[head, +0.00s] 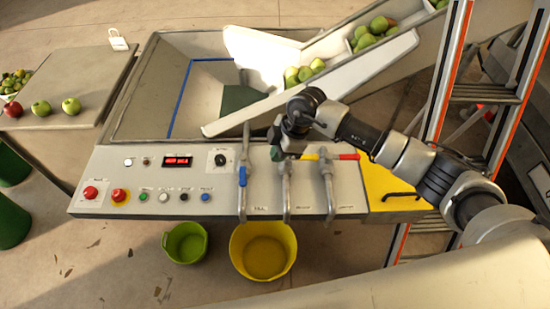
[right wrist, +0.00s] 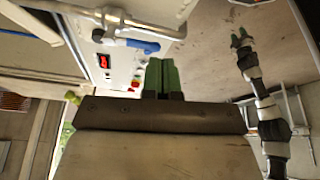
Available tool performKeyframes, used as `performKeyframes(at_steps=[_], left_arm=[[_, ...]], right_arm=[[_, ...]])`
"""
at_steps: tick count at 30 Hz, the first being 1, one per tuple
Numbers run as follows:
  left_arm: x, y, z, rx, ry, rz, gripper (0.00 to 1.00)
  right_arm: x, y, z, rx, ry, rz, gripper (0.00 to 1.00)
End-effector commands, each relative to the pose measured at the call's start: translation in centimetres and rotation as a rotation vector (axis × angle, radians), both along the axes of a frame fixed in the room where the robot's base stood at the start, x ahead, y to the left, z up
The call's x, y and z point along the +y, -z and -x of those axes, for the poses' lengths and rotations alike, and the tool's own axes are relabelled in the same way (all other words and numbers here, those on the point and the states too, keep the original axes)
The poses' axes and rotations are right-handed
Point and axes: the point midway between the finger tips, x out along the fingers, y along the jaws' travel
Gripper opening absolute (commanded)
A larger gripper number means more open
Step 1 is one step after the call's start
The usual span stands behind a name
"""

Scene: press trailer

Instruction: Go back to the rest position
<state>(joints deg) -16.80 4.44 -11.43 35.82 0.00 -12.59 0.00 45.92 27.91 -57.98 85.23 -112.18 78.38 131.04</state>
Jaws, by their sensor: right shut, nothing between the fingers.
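My left arm is out of the head view. Its small green gripper (right wrist: 241,38) shows at the upper right of the right wrist view, too small to tell whether it is open.
The control panel (head: 130,190) carries buttons and valves with blue, red and yellow handles. A chute (head: 340,70) with apples slopes behind my right arm. A ladder (head: 480,95) stands at the right. Green (head: 185,243) and yellow (head: 263,250) buckets sit below the panel.

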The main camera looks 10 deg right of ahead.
Motion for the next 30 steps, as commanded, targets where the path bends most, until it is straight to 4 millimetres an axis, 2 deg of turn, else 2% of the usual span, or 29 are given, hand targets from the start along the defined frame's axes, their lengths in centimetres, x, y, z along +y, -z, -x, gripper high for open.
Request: performKeyframes(at_steps=[4, 15, 17, 20, 23, 25, 27, 30], left_arm=[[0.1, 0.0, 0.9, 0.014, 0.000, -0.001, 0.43], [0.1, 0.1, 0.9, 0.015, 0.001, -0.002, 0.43], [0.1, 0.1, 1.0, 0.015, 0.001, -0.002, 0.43], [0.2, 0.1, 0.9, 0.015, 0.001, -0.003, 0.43], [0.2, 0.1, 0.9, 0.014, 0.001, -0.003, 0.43], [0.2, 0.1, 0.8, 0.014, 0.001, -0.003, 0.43], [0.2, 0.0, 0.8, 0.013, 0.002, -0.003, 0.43], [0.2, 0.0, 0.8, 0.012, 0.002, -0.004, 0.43]], right_arm=[[0.0, 0.0, 0.0, -0.001, 0.001, 0.000, 0.00], [0.2, 0.0, 0.0, -0.002, -0.002, -0.008, 0.00], [0.9, -0.1, 0.3, -0.009, -0.017, -0.045, 0.00], [3.9, -0.6, 1.6, -0.042, -0.069, -0.207, 0.00], [8.4, -2.7, 3.4, -0.125, -0.118, -0.493, 0.00], [11.1, -5.3, 4.4, -0.215, -0.112, -0.719, 0.00], [12.6, -8.3, 5.0, -0.320, -0.059, -0.925, 0.00], [12.7, -12.2, 4.9, -0.481, 0.093, -1.157, 0.00]])
